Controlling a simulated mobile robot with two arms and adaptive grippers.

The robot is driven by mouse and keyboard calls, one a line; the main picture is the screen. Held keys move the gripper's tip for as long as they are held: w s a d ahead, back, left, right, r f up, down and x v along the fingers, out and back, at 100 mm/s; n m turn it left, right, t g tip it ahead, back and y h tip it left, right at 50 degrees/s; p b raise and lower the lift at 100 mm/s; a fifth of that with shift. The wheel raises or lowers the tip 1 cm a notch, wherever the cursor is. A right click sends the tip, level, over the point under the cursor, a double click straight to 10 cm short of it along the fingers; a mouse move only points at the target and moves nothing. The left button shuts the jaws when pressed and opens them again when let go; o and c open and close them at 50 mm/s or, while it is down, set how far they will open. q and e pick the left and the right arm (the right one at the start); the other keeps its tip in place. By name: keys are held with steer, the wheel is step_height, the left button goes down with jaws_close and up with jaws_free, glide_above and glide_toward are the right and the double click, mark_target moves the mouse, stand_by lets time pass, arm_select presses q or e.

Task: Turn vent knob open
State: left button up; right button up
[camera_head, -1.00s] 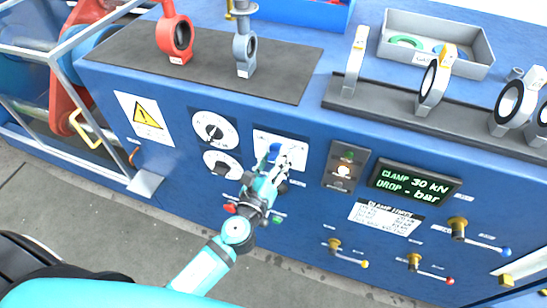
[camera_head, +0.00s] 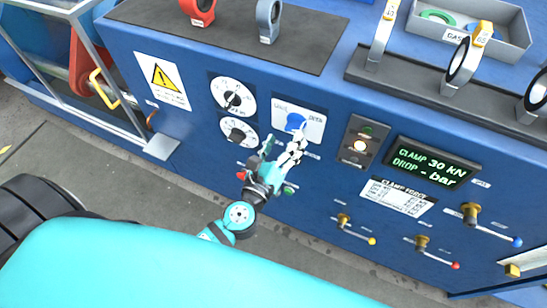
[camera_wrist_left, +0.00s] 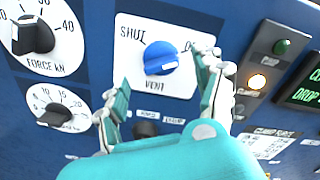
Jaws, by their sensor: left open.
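The blue vent knob (camera_head: 295,122) sits on a white plate on the front of the blue console. In the left wrist view the knob (camera_wrist_left: 160,58) is in the upper middle, with "SHUT" to its left, "VENT" below and a partly hidden label to its right. My left gripper (camera_head: 284,147) is open just below the knob. In the wrist view its fingers (camera_wrist_left: 163,88) stand apart, one lower left and one right of the knob, with nothing between them. My right gripper is not in view.
Two white dials (camera_head: 232,97) are left of the knob plate. A lamp panel (camera_head: 360,142) and a green-lettered display (camera_head: 430,166) are to the right. Several small lever valves (camera_head: 470,212) project lower right. Valve rings stand on the console top.

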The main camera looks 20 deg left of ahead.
arm_select(q)
steer(key=s, duration=0.7)
steer(key=shift+s, duration=0.3)
steer(key=shift+a, duration=0.1)
